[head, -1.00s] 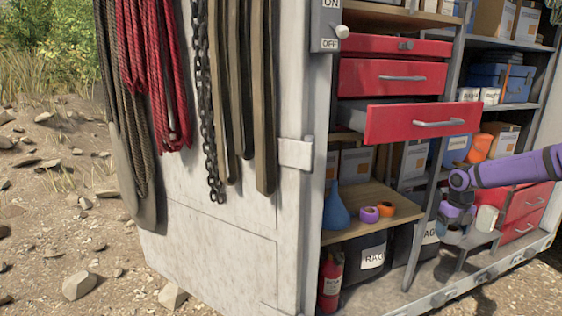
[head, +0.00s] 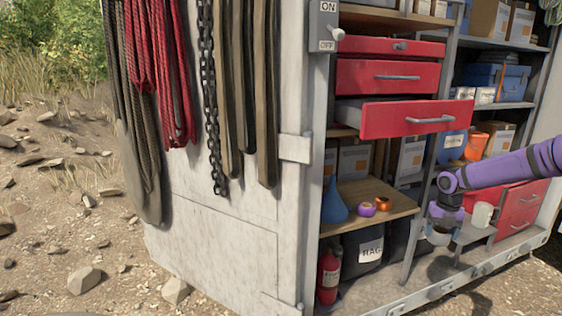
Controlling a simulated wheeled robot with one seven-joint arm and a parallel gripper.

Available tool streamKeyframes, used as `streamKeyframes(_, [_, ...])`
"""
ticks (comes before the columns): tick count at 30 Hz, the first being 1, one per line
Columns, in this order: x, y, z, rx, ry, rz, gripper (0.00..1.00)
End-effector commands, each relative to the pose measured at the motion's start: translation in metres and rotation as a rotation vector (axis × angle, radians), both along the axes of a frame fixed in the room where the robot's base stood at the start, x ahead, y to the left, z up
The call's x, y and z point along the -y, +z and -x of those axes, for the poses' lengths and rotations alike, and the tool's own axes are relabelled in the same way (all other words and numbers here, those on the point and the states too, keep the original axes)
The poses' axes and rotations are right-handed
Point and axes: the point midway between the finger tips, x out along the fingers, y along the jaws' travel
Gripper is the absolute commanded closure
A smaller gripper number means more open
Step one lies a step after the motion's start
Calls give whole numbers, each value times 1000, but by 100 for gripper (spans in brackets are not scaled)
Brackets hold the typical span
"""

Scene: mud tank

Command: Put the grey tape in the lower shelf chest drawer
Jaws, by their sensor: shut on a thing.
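My gripper (head: 440,230) points down at the right, in front of the shelf unit. It is shut on a small grey ring-like thing, apparently the grey tape (head: 437,239), partly hidden by the fingers. A red drawer chest (head: 523,206) stands low at the right, to the right of my gripper. My arm hides part of its top, and I cannot tell clearly whether its drawers are open. Higher up, another red chest has its lowest drawer (head: 408,119) pulled out, above and left of my gripper.
A purple tape (head: 366,210) and an orange tape (head: 382,203) lie on the wooden shelf (head: 353,193) beside a blue funnel (head: 334,203). A white cylindrical thing (head: 482,214) is right of my gripper. A fire extinguisher (head: 328,274) stands below. A slanted metal post (head: 421,228) is just left of my gripper.

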Motion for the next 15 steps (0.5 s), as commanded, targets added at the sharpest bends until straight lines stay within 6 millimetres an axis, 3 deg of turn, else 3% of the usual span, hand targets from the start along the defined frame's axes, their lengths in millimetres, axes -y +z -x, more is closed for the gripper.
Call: streamKeyframes(15, [-68,-18,-8,-23,-757,10,51])
